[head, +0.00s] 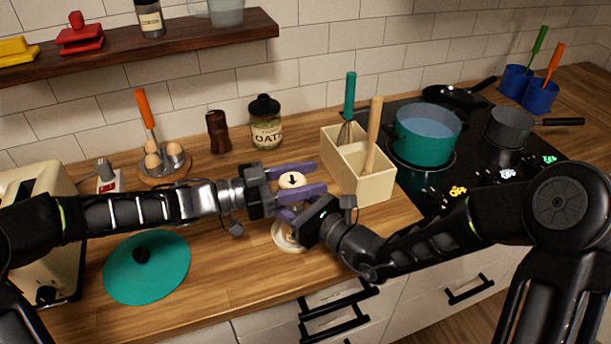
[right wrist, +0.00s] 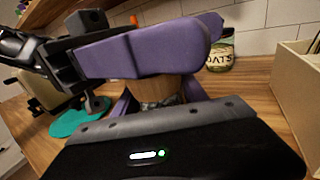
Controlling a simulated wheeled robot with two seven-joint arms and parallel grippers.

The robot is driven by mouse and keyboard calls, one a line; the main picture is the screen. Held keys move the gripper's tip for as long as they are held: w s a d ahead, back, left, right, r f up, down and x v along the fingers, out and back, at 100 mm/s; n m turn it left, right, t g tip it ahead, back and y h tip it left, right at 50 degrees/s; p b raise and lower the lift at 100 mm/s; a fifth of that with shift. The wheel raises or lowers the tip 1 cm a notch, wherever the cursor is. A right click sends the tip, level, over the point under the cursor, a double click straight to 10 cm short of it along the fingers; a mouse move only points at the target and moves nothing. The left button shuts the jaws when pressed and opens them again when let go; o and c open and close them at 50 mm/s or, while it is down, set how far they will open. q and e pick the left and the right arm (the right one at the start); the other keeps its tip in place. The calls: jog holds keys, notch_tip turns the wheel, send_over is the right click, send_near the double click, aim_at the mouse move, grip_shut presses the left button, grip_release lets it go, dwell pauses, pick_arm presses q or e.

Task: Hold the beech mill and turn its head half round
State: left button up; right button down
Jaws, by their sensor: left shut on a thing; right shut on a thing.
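The beech mill (head: 287,237) stands upright on the wooden counter, near its front edge. Its pale head (head: 292,180) carries a black arrow on top. My left gripper (head: 304,181) is shut on the head, with one purple finger on each side. My right gripper (head: 292,212) is shut on the mill's body, lower down. In the right wrist view a strip of the mill's body (right wrist: 158,91) shows between my right fingers, with a purple finger of my left gripper (right wrist: 150,48) across above it. Most of the body is hidden by my grippers.
A cream utensil box (head: 372,187) stands close on the right, with the hob and a teal pot (head: 427,132) beyond. A teal lid (head: 147,267) lies at front left. An oats jar (head: 266,125), a dark brown mill (head: 217,132) and an egg stand (head: 166,163) stand behind.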

pick_arm(q)
jog(key=m+g, duration=0.2)
jog(key=g, duration=0.1)
jog(key=s+m+g, duration=0.1)
jog(key=g, duration=0.2)
jog(key=m+g, duration=0.2)
jog(key=g, duration=0.1)
jog(key=shift+s+d+m, duration=0.1)
jog(key=shift+s+m, duration=0.15)
jog(key=shift+m, duration=0.05)
jog(key=shift+s+d+f+m+g+y, duration=0.1)
jog(key=shift+s+d+m+g+y, duration=0.15)
jog(key=shift+s+m+g, duration=0.35)
jog(key=shift+s+d+f+m+g+y, duration=0.15)
jog(key=shift+m+g+y, duration=0.15)
jog(key=shift+g, duration=0.6)
jog(key=shift+w+a+r, duration=0.1)
jog(key=shift+a+r, duration=0.05)
jog(key=shift+a, duration=0.1)
jog(key=shift+w+a+r, duration=0.1)
jog(key=shift+w+a, duration=0.3)
jog(key=shift+w, duration=0.05)
jog(key=o, duration=1.4)
jog(key=shift+c, duration=0.2)
notch_tip(320, 180, up, 10)
